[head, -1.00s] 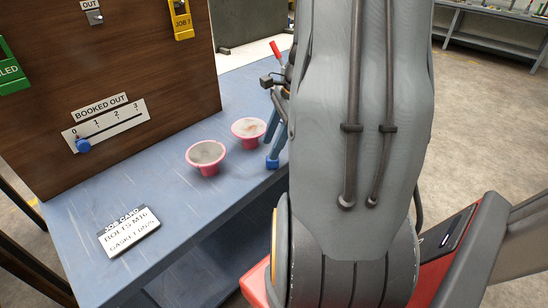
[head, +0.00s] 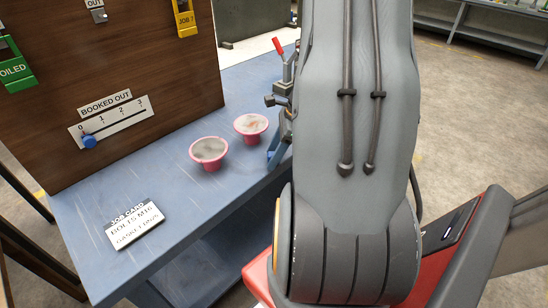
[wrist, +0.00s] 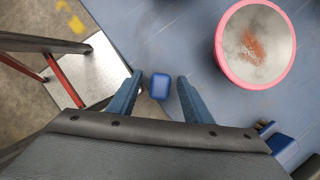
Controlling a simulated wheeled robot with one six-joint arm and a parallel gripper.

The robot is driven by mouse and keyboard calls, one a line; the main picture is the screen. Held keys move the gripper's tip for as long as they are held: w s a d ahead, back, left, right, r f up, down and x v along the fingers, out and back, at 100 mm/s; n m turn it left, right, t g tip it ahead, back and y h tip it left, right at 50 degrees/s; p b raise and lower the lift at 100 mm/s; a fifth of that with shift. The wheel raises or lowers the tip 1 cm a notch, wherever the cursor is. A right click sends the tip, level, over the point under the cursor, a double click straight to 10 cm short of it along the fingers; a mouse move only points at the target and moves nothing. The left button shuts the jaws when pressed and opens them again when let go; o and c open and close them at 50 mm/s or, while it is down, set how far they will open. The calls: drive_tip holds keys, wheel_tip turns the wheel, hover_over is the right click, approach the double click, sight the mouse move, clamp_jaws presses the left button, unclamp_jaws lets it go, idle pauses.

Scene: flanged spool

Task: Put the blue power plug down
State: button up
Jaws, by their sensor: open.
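The blue power plug (wrist: 159,87) shows as a small rounded blue block in the wrist view, between the fingertips. Whether it touches a finger, or rests on a surface, I cannot tell. My gripper (wrist: 157,82) is open, with one blue finger on each side of the plug and a gap visible at least on the right. In the head view my arm hides most of my gripper; only a bit of blue finger (head: 275,153) shows beside the bench's right edge. The plug cannot be made out there.
A job card (head: 135,226) lies in front. A brown board (head: 110,60) with a slider stands behind. A metal plate (wrist: 92,70) shows at left in the wrist view.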

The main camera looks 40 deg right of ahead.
clamp_jaws()
drive_tip(key=shift+r, duration=0.1)
